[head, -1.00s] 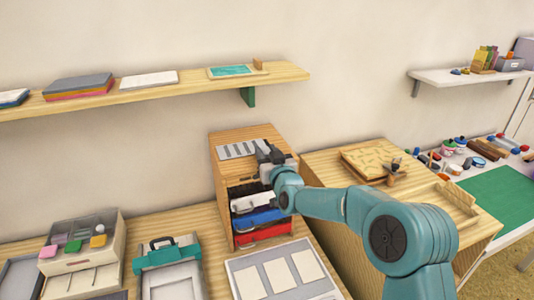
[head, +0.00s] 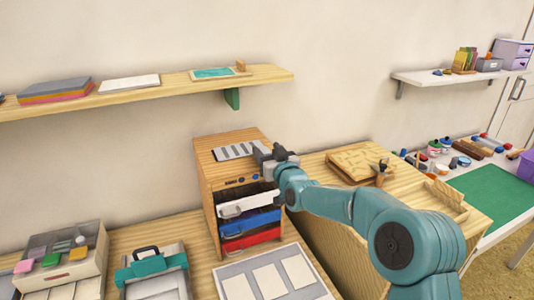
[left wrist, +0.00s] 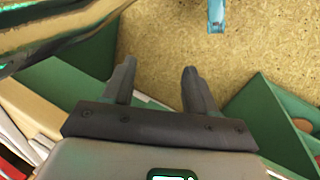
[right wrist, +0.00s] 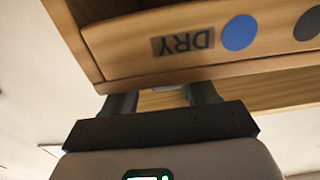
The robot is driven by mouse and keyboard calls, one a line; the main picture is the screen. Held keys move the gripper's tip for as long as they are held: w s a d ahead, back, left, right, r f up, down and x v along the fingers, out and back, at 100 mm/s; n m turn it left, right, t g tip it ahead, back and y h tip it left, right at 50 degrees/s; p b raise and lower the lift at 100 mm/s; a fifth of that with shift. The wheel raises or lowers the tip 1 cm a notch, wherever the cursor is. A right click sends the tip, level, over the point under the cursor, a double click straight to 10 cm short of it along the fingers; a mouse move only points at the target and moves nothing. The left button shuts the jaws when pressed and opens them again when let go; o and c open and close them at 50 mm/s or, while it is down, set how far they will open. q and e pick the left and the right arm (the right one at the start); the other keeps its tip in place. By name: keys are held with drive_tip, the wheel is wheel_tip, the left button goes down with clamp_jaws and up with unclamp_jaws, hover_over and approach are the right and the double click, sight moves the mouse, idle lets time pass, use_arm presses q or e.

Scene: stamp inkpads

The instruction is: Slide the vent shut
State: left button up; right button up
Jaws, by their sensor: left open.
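The vent (head: 234,151) is a pale panel with dark slots on top of the small wooden cabinet (head: 211,199). My right gripper (head: 268,156) is at the right end of the vent, over the cabinet's top front edge. In the right wrist view its fingers (right wrist: 163,100) stand apart, and their tips are hidden behind the wooden edge. A small pale piece shows between them; I cannot tell whether they touch it. That view also shows the cabinet's front with an upside-down DRY label (right wrist: 183,42). My left gripper (left wrist: 157,85) is open and empty, away from the cabinet.
White, blue and red drawers (head: 250,237) fill the cabinet's front; the white one sticks out. A grey board with pale cards (head: 235,291) lies in front. A stamp box (head: 87,269) and teal-clipped case (head: 148,266) stand left. A wooden shelf (head: 150,96) hangs above.

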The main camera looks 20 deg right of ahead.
drive_tip(key=shift+s+a, duration=0.15)
drive_tip(key=s+b, duration=0.5)
drive_tip(key=s, duration=1.1)
drive_tip(key=shift+d, duration=0.4)
